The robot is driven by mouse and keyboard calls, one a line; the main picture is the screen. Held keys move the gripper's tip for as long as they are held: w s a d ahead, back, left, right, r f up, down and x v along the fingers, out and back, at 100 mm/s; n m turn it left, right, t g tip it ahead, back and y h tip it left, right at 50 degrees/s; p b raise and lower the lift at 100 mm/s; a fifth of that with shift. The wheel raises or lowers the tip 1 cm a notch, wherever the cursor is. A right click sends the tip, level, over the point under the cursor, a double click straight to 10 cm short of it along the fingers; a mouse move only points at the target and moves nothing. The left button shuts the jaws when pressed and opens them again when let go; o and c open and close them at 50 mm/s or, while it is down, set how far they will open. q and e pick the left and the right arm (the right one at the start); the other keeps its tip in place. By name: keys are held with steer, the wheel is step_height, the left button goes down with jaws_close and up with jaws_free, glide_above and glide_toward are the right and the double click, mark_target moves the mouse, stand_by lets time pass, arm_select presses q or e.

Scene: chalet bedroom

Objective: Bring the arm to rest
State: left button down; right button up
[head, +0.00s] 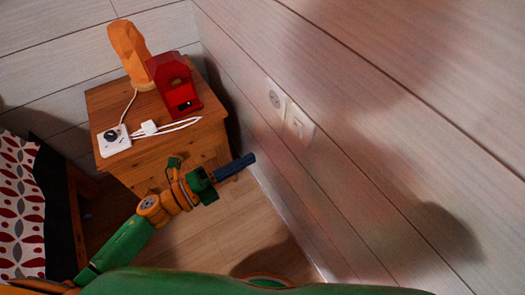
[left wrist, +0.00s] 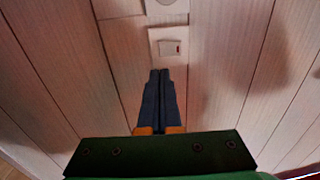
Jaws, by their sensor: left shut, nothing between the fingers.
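My left arm comes in from the lower left of the head view, green and orange. My left gripper (head: 248,159) is in front of the nightstand's right side, pointing toward the wall. Its dark blue fingers are together with nothing between them. In the left wrist view the closed fingers (left wrist: 159,75) point at the wall, just below a switch plate (left wrist: 170,47) in the picture. My right gripper is in neither view.
A wooden nightstand (head: 95,100) holds an orange lamp (head: 130,50), a red box-like holder (head: 172,82) and a white power strip (head: 114,146) with cables. A socket (head: 274,98) and switch are on the wall at right. A bed (head: 20,200) stands at left. Floor (head: 215,225) shows clear below the gripper.

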arm_select(q)
steer(key=shift+v, duration=1.35)
